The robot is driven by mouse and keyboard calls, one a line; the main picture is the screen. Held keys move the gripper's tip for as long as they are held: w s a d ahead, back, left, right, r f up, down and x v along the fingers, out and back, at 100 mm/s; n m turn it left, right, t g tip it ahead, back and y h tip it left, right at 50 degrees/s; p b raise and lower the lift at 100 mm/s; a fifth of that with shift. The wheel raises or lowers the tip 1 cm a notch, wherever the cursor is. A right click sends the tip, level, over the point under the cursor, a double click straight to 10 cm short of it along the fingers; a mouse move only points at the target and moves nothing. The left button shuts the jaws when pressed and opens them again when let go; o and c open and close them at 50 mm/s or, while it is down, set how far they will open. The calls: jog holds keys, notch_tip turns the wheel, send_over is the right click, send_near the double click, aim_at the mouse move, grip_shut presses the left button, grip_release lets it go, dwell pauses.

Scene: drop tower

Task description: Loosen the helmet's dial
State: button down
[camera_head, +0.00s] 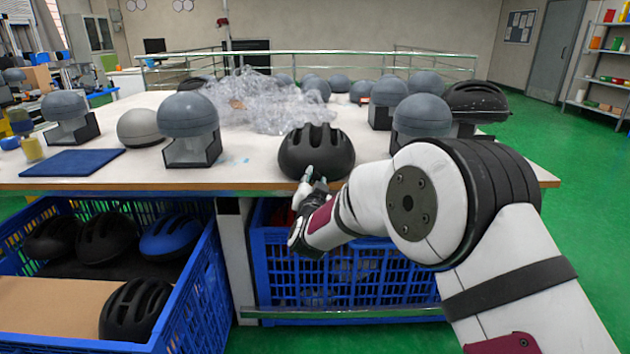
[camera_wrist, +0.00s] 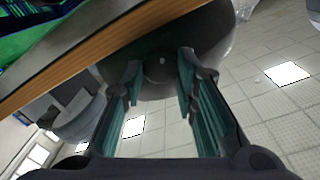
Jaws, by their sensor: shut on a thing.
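The black vented helmet (camera_head: 316,150) sits at the front edge of the white table, and its dark shell also fills the top middle of the wrist view (camera_wrist: 215,35). My gripper (camera_head: 316,176) is at the helmet's lower near side. In the wrist view its two green-padded fingers (camera_wrist: 160,72) reach the helmet's underside and are shut on the dial (camera_wrist: 161,64), a dark, hard-to-make-out part with a small light spot. The fingers and shadow hide most of the dial, and its turn position cannot be told.
The table's wooden front edge (camera_head: 240,187) runs close beside my gripper. Grey dome headforms (camera_head: 188,115) and crumpled clear plastic (camera_head: 265,100) stand behind. A blue crate with helmets (camera_head: 205,290) is at lower left, and another blue crate (camera_head: 350,280) is under the table.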

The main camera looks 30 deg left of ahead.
jog(key=n+p, duration=0.1)
jog(key=n, duration=0.5)
jog(key=shift+a+f+n, duration=0.1)
jog(key=shift+n, duration=0.2)
dwell(0.5)
jog(key=c, duration=1.2)
grip_release()
jog(key=shift+c, duration=0.2)
jog(key=v, duration=1.2)
